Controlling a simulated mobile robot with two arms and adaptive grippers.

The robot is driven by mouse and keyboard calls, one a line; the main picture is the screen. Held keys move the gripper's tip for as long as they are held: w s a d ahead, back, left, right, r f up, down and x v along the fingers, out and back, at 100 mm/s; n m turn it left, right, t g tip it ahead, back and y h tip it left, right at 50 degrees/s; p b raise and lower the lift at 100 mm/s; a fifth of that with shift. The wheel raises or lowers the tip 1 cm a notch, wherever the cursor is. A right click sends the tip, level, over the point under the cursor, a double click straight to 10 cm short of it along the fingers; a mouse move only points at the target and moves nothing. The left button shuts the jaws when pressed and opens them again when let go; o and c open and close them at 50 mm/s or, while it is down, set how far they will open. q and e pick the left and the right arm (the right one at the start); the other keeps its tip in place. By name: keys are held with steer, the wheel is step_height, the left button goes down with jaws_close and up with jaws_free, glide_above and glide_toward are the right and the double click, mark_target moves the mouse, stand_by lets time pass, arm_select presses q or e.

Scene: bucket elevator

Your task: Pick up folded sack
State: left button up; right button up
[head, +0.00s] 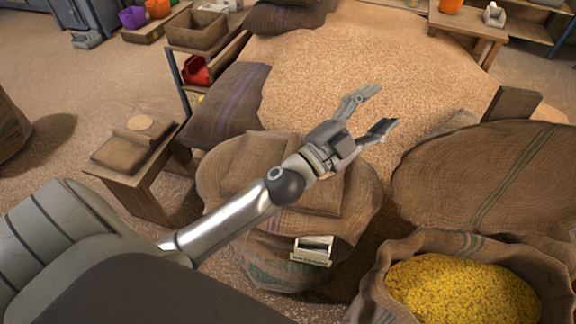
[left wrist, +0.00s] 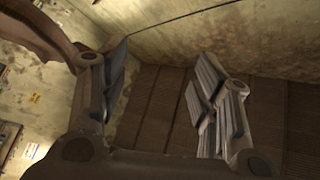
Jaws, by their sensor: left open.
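A brown folded sack (head: 246,166) lies flat on top of a full, round sack (head: 212,180) at the middle of the head view. My left forearm and wrist pass over it and hide part of it, so I cannot tell whether it is one sack or a stack. Another flat brown folded sack (head: 120,154) lies on a small wooden table at the left. My left gripper (head: 382,110) is open and empty, its fingers reaching beyond the round sack over the grain. In the left wrist view the open fingers (left wrist: 158,68) have nothing between them. My right gripper is not in view.
A large grain heap (head: 340,55) spreads behind. An open sack of yellow grain (head: 465,290) stands at the front right, below a wide brown sack (head: 440,180). A small white scoop-like box (head: 312,250) is at the round sack's front. The left wrist view shows a stained wall (left wrist: 220,35) and planks.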

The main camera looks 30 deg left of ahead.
arm_select(q)
steer(key=s+d+m+g+h, duration=0.3)
steer(key=d+m+g+h, duration=0.75)
steer(key=m, duration=0.55)
steer(key=a+f+m+g+y, duration=0.2)
steer(key=a+f+g+y, duration=0.15)
steer(key=f, duration=0.25)
steer(key=a+f+m+g+y, duration=0.3)
steer(key=f+y, duration=0.1)
steer(key=f, duration=0.2)
steer(key=a+f+n+g+y, duration=0.1)
steer(key=a+y, duration=0.2)
steer(key=a, duration=0.4)
steer(key=a+f+n+g+y, duration=0.1)
steer(key=a+y, duration=0.3)
steer(key=a, duration=0.4)
steer(key=a+f+n+g+y, duration=0.1)
steer(key=a+y, duration=0.2)
steer(key=a, duration=0.5)
steer(key=shift+w+a, duration=0.2)
steer(key=shift+w, duration=0.1)
step_height(320, 180, down, 5)
steer(key=shift+d+r, duration=0.1)
steer(key=f, duration=0.5)
steer(key=shift+w+d+f+p, duration=0.15)
steer(key=shift+w+d+p, duration=0.15)
steer(key=shift+p, duration=0.1)
